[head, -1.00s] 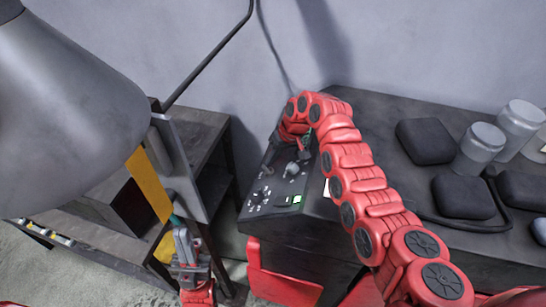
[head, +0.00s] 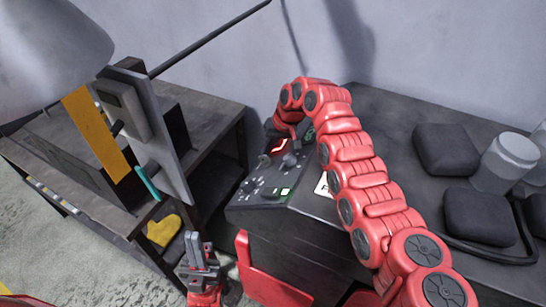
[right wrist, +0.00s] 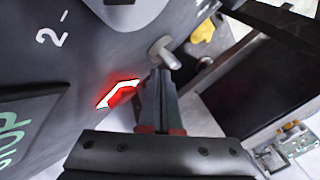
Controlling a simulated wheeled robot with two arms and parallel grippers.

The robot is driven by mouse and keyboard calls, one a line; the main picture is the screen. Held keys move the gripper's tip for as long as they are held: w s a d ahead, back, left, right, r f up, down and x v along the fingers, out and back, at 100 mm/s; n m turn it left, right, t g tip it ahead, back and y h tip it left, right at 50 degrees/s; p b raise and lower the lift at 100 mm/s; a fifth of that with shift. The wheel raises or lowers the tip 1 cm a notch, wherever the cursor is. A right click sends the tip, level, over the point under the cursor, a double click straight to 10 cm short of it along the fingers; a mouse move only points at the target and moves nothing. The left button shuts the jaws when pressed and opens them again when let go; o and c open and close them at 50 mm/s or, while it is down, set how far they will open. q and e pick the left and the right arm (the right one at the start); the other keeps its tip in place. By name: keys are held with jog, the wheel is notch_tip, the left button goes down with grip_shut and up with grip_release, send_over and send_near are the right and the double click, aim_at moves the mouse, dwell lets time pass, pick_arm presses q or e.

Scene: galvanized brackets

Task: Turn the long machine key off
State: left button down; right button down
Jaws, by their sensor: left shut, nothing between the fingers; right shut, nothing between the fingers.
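The dark control panel (head: 238,198) is a sloped console on the bench's left end. A grey stub (head: 264,161) and a grey knob (head: 290,159) stand up from it; I cannot tell surely which is the long machine key. In the right wrist view a grey peg (right wrist: 165,52) sticks out just beyond the fingertips. A red light (head: 280,145) glows on the panel and also shows beside the fingers (right wrist: 120,94). My right gripper (right wrist: 160,78) is shut and empty, close over the panel. My left gripper (head: 196,240) is shut and empty, low and left of the console.
Dark pads (head: 446,150) and a grey jar (head: 505,163) stand on the bench right of my right arm. A green-lit switch (head: 285,192) and small knobs sit on the panel's near part. A shelf unit (head: 215,118) with a yellow item stands at left.

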jog(key=shift+a+f+b, duration=0.25)
jog(key=shift+f+b, duration=0.05)
jog(key=shift+w, duration=0.1)
jog(key=shift+d+r+b, duration=0.1)
jog(key=shift+d+b, duration=0.15)
jog(key=shift+b, duration=0.35)
jog(key=shift+w+a, duration=0.1)
jog(key=shift+a, duration=0.05)
